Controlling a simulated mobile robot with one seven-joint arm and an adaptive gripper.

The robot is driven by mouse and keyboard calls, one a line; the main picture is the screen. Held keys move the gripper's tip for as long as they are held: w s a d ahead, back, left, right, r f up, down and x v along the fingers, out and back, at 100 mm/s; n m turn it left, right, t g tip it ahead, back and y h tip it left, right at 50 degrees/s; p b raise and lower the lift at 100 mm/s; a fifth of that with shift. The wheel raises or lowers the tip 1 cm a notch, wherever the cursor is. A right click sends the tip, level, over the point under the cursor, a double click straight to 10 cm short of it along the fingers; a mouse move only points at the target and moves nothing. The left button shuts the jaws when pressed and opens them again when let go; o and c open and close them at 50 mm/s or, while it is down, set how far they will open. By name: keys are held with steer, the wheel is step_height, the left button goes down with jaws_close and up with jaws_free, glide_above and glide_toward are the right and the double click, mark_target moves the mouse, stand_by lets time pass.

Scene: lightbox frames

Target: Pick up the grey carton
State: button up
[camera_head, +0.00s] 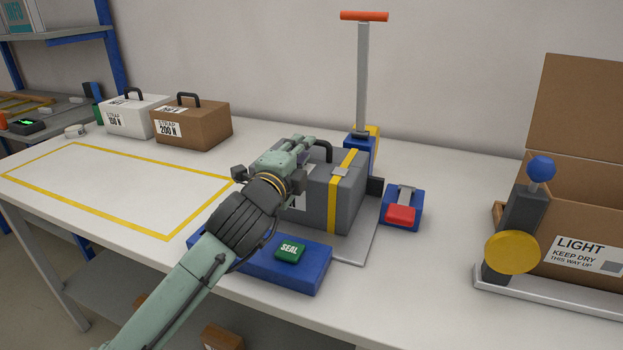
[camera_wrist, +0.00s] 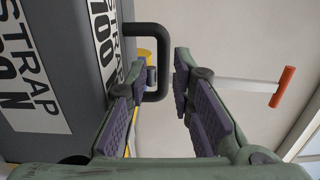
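The grey carton (camera_head: 312,208) stands on the grey plate of a strapping station in the head view, with a yellow strap and buckle around it. Its dark handle (camera_head: 325,150) is on top, partly hidden by my gripper (camera_head: 297,148). In the wrist view, the carton (camera_wrist: 75,50) fills the left side with its white labels. My gripper (camera_wrist: 161,62) is open, its purple-padded fingers apart. The handle (camera_wrist: 163,50) shows between the fingertips in that picture, nearer the left one. I cannot tell whether a finger touches it.
A white carton (camera_head: 128,117) and a brown carton (camera_head: 205,125) stand at the back left. A lever press (camera_head: 362,85) rises behind the grey carton. A blue-red device (camera_head: 402,207) and an open box (camera_head: 585,228) are to the right. The yellow-outlined area (camera_head: 110,190) is clear.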

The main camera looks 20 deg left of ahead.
steer(key=w, duration=0.1)
steer(key=w+p, duration=0.1)
steer(key=w, duration=0.2)
steer(key=shift+d+r+p, duration=0.25)
steer(key=shift+d+p, duration=0.1)
steer(key=shift+w+f, duration=0.1)
steer(key=shift+w, duration=0.2)
jaws_close()
steer(key=shift+r, duration=0.2)
